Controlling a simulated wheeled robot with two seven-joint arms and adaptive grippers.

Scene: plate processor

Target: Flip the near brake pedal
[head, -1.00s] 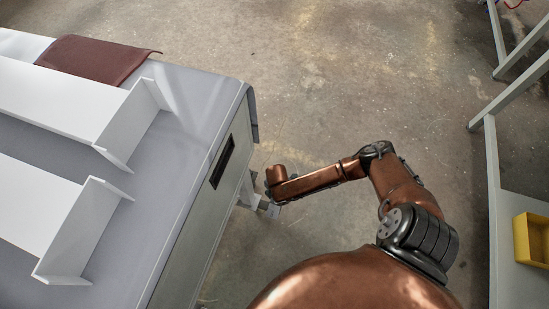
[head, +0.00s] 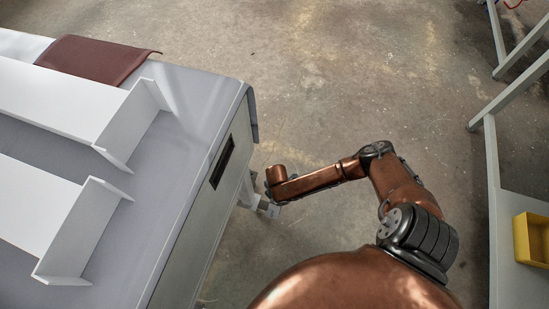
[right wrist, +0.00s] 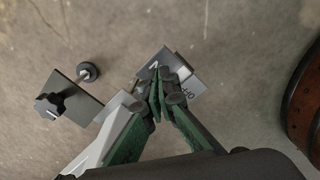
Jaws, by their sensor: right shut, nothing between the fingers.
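The near brake pedal is a small grey plate with dark lettering (right wrist: 187,78) in the right wrist view. In the head view a light grey piece (head: 268,208) shows low beside the machine's leg, just below my right wrist. My right gripper (right wrist: 165,84) has green-sided fingers with the tips together and nothing between them. The fingertips overlap the pedal plate in the picture; I cannot tell whether they touch it. They hide part of it. My left gripper is in neither view.
The machine with its grey top (head: 200,112) and white trays (head: 85,235) fills the left. A grey plate with a black knob and stem (right wrist: 68,98) is left of my fingers. A grey bench frame (head: 494,200) with a yellow bin (head: 533,240) stands right. Concrete floor between is clear.

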